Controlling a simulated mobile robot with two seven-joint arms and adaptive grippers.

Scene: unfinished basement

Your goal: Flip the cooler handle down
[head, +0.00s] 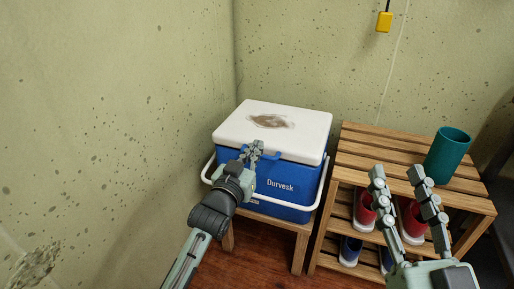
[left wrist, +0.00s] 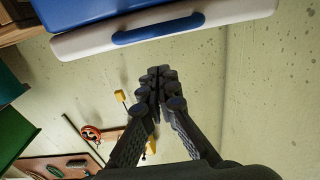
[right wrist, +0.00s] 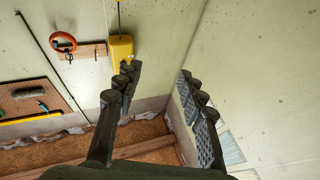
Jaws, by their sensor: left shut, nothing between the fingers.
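The blue cooler (head: 284,182) with a white lid (head: 300,142) stands on a small wooden stool. Its white handle (head: 278,202) lies swung down around the front, below the lid, running from the left side to the right side. My left gripper (head: 256,149) is shut and empty, at the lid's front edge in the head view and covering part of the cooler front. In the left wrist view, the shut fingers (left wrist: 158,78) appear apart from the white lid edge (left wrist: 80,42) and its blue grip piece (left wrist: 160,28). My right gripper (head: 397,180) is open and empty, right of the cooler.
A slatted wooden rack (head: 372,148) stands close to the cooler's right, with a teal cup (head: 447,155) on top and red shoes (head: 412,220) and blue shoes below. The wall is close behind and left of the cooler. A yellow box (head: 384,21) hangs above.

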